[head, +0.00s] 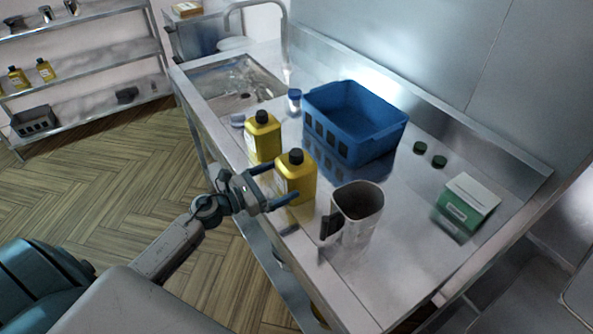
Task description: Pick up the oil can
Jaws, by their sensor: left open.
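Two yellow cans with black caps stand upright on the steel counter near its left edge. The nearer yellow can (301,181) is in front of my left gripper (284,183). The gripper is open, with one dark blue finger towards the far side of this can and the other low on its near side. I cannot tell whether either finger touches it. The farther yellow can (263,137) stands just beyond, apart from the gripper. Which of them is the oil can I cannot tell. My right gripper is not in view.
A metal jug (359,219) with a black handle stands close to the right of the nearer can. A blue crate (368,137) stands behind. A green-and-white box (466,203) and two dark green lids (429,155) lie to the right. A sink (222,89) is at the far left.

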